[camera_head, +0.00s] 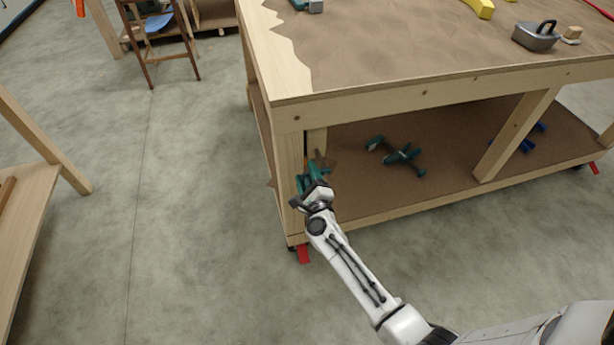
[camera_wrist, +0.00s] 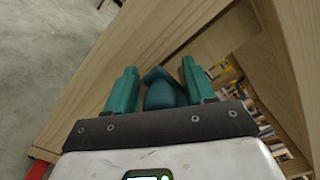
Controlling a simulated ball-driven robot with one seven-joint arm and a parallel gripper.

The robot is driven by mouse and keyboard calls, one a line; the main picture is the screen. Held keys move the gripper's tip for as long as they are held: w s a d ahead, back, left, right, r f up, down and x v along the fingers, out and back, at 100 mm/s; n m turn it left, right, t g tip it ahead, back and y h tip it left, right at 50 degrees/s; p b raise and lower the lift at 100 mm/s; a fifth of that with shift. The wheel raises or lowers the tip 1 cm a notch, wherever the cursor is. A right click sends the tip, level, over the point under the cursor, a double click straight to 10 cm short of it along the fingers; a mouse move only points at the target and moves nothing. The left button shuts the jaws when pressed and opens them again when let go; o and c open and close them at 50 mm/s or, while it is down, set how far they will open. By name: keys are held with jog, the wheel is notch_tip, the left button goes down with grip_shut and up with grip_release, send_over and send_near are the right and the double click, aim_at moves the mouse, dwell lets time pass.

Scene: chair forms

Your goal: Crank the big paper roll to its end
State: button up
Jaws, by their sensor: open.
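I cannot make out a paper roll or a crank for certain in either view. My gripper (camera_head: 313,172) is low at the near left leg of the workbench, by its lower shelf. In the wrist view my gripper (camera_wrist: 159,67) has its two teal fingers apart. A rounded dark teal object (camera_wrist: 165,92) shows between them; I cannot tell what it is or whether the fingers touch it. The wooden leg (camera_wrist: 95,90) is close behind the fingers.
The workbench (camera_head: 430,93) has a brown, ragged-edged covering (camera_head: 390,50) on top. A teal tool (camera_head: 402,155) lies on its lower shelf. A metal box (camera_head: 536,37) stands on top. A wooden chair (camera_head: 160,45) stands at the back left. The concrete floor (camera_head: 180,200) is clear left of the bench.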

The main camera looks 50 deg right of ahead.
jog(key=c, duration=0.9)
jog(key=shift+f+n, duration=0.2)
jog(key=shift+n, duration=0.1)
